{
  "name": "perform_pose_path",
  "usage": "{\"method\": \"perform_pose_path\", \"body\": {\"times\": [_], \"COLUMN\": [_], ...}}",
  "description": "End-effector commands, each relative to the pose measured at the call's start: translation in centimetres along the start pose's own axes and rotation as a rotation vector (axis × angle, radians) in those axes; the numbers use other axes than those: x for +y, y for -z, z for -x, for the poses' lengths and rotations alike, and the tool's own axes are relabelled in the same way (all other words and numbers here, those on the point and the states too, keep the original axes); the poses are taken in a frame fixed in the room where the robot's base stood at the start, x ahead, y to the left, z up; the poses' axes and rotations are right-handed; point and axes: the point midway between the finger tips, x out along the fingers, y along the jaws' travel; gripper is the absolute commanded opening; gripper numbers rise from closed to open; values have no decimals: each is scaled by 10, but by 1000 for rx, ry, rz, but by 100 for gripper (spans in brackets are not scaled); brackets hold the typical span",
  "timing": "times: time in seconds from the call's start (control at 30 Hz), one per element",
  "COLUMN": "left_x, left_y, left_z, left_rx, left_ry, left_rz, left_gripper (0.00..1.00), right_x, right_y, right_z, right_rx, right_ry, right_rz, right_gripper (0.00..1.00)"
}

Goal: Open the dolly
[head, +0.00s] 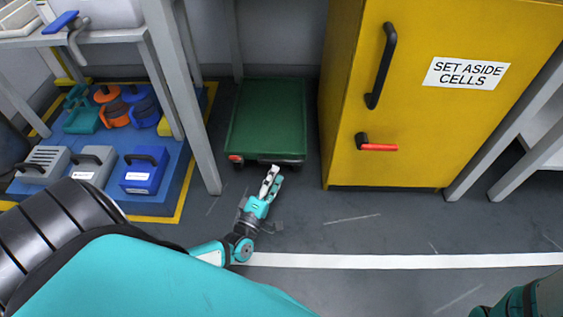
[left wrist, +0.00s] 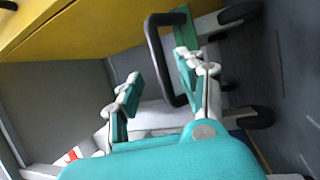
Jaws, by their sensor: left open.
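The dolly (head: 267,118) has a green deck and lies flat on the floor between the workbench and the yellow cabinet. In the left wrist view, part of its green deck (left wrist: 187,36) shows at the top, with dark wheels (left wrist: 249,118) at the right. A black loop-shaped handle (left wrist: 153,52) is seen beyond the fingertips. My left gripper (head: 270,176) is at the dolly's near edge. It is open and empty, with the handle loop partly behind its right finger in the left wrist view (left wrist: 158,72). I cannot tell whether they touch. My right gripper is not in view.
The yellow cabinet (head: 425,105), labelled "SET ASIDE CELLS", stands close right of the dolly, with a black handle and a red lever (head: 378,147). A grey bench leg (head: 190,100) stands left. Floor in front is clear.

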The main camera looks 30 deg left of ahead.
Motion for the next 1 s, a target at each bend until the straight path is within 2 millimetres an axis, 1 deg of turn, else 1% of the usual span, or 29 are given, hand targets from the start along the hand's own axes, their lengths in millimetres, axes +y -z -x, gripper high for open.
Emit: {"method": "perform_pose_path", "body": {"times": [0.03,0.1,0.2,0.3,0.43,0.7,0.73,0.77,1.0], "left_x": [-2,-2,-2,-2,-1,0,0,0,0], "left_y": [0,0,0,0,0,0,0,0,0], "left_z": [-12,-25,-40,-51,-58,-60,-60,-60,-60], "left_rx": [0,1,1,1,0,0,0,0,0], "left_ry": [-6,-6,-4,-2,0,0,0,0,0], "left_rz": [1,0,2,0,1,0,0,0,0], "left_gripper": [40,40,40,40,40,40,39,35,4], "right_x": [-2,-2,-4,-4,-4,-5,-5,-5,-5], "right_y": [2,4,6,7,7,7,7,7,7], "right_z": [8,12,17,20,22,21,21,21,21], "right_rx": [-1,-1,-1,-1,-1,0,0,0,0], "right_ry": [0,0,0,0,0,1,1,1,1], "right_rz": [0,0,0,0,0,0,0,0,0], "right_gripper": [0,0,0,0,0,0,0,0,0]}}
